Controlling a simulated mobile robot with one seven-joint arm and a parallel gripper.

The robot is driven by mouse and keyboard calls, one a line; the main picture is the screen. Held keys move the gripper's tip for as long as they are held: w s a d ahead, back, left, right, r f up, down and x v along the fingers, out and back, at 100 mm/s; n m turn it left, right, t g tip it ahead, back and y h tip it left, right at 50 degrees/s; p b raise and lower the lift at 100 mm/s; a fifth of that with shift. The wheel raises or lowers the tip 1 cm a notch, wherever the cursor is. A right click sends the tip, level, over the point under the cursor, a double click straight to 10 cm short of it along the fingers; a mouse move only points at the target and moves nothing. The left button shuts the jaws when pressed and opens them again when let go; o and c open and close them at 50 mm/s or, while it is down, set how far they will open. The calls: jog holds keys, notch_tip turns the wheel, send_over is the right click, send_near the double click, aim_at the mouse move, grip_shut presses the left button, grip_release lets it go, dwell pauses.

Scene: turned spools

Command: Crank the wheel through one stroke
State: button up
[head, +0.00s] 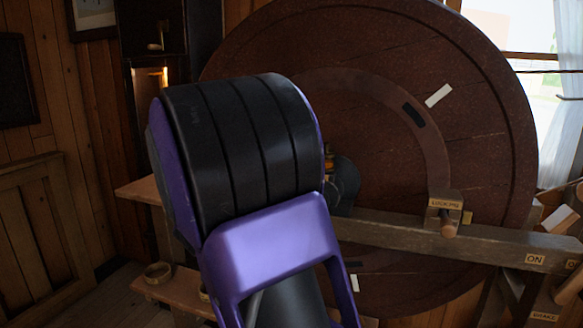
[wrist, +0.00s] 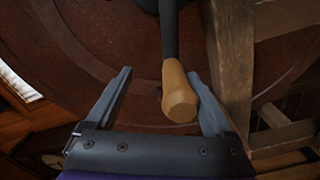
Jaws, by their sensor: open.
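The large reddish-brown wooden wheel (head: 480,120) fills the right half of the head view, and it also shows behind my gripper in the wrist view (wrist: 100,30). A crank handle with a pale wooden grip (wrist: 178,92) on a dark shaft hangs in the wrist view. My gripper (wrist: 160,73) is open, with one finger on each side of the grip. The grip is closer to the right finger; I cannot tell whether they touch. In the head view my own arm hides most of the gripper and the handle.
A wooden beam (head: 490,242) crosses in front of the wheel, carrying a block labelled lock pin (head: 446,204) and an "ON" label (head: 535,259). A "BRAKE" label (head: 545,317) is at lower right. A wooden post (wrist: 232,60) stands close right of my gripper. A low bench (head: 180,290) is at left.

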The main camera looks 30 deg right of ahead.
jog(key=s+d+r+m, duration=0.5)
jog(key=s+r+m, duration=0.2)
jog(key=r+m, duration=0.2)
jog(key=shift+s+d, duration=0.15)
jog(key=shift+d, duration=0.2)
jog(key=shift+w+a+f, duration=0.1)
jog(key=shift+w+a, duration=0.15)
jog(key=shift+a, duration=0.1)
dwell(0.6)
jog(key=v, duration=1)
jog(key=shift+s+m, duration=0.3)
jog(key=shift+s, duration=0.25)
